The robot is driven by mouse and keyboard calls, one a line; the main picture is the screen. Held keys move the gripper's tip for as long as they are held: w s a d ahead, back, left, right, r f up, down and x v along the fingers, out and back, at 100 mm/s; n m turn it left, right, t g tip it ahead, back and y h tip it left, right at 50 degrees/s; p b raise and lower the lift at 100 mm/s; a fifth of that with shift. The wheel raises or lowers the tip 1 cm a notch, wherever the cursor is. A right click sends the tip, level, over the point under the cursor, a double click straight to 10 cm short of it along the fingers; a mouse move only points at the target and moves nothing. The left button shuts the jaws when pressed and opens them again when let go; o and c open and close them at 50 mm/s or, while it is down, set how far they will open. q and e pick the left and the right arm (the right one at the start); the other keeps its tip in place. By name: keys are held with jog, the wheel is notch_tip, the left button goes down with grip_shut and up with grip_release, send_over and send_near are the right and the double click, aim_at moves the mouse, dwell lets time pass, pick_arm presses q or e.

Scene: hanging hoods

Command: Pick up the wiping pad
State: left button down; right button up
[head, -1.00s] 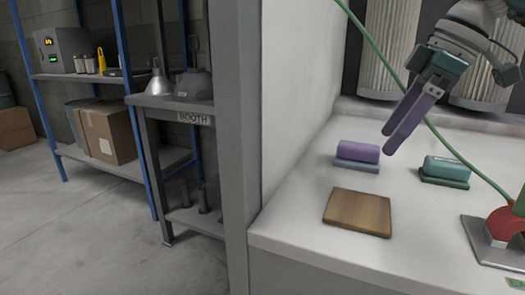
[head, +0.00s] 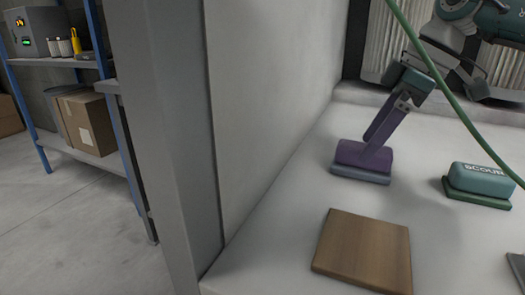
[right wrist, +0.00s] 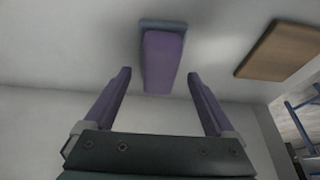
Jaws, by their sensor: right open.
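The pad I take for the wiping pad (head: 349,153) has a purple grip on a grey-blue base. It lies on the white bench, with no readable label. My right gripper (head: 373,148) has purple fingers and comes down over the pad from behind in the head view. In the right wrist view the gripper (right wrist: 159,74) is open and empty. The pad (right wrist: 163,62) shows between the lines of its fingers, mostly just past the tips. I cannot tell whether a finger touches it. My left gripper is not in view.
A teal pad marked SCOUR (head: 482,181) on a green base lies to the right. A brown wooden board (head: 363,250) lies in front. A green hose (head: 447,92) hangs across the right side. A pale wall (head: 270,110) bounds the bench on the left.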

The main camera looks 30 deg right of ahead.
aim_at(346, 163)
jog(key=shift+x, duration=1.2)
jog(key=shift+f, duration=0.25)
jog(key=c, duration=1.2)
